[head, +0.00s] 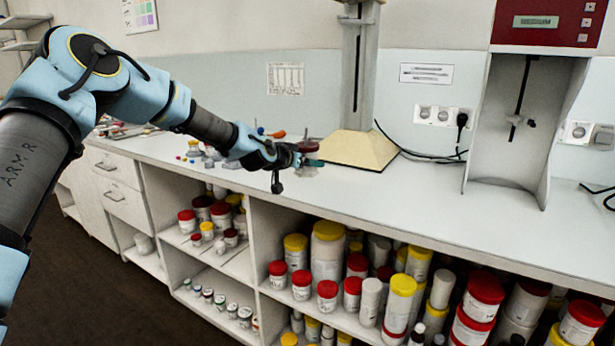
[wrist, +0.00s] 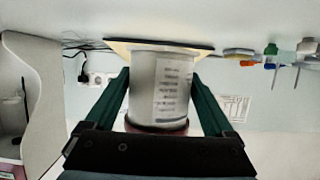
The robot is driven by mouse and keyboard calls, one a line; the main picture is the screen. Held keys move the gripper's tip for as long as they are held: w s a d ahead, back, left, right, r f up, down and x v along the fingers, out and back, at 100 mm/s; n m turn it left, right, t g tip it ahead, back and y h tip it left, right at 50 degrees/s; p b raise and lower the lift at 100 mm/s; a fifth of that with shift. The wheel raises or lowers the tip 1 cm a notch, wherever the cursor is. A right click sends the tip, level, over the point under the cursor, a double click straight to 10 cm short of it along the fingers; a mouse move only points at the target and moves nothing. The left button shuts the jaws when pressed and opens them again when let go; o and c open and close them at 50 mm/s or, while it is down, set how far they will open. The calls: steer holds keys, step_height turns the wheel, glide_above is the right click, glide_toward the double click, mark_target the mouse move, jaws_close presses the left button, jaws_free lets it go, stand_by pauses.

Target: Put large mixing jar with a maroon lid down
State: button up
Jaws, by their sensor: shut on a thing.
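The large mixing jar (head: 308,170) is pale with a printed label, and its maroon lid (head: 308,147) faces up in the head view. My gripper (head: 301,160) is shut on the jar from the left side. In the wrist view, which appears upside down, the jar (wrist: 160,85) sits between two green fingers, with its lid at the bottom of the picture. The jar is over the white counter (head: 400,200), near the cream base of a stand (head: 350,150). I cannot tell whether its bottom touches the counter.
A maroon and grey mixing machine (head: 545,25) stands at the right. Small colored items (head: 195,152) lie on the counter left of my gripper. Several jars with red and yellow lids fill the shelves (head: 250,280) below. The counter front between jar and machine is clear.

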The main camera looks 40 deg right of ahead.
mark_target(301, 176)
step_height(301, 176, down, 5)
steer(key=shift+d+r+p, duration=0.1)
steer(key=shift+r+p, duration=0.05)
steer(key=shift+p, duration=0.45)
steer(key=shift+f+b, duration=0.3)
steer(key=shift+f, duration=0.05)
steer(key=o, duration=1.5)
steer(key=shift+r, duration=0.1)
steer(key=shift+r, duration=0.1)
steer(key=shift+a+r, duration=0.1)
steer(key=shift+a, duration=0.1)
steer(key=b+v, duration=0.2)
steer(key=v, duration=0.9)
steer(key=shift+s+a, duration=0.25)
steer(key=shift+a, duration=0.05)
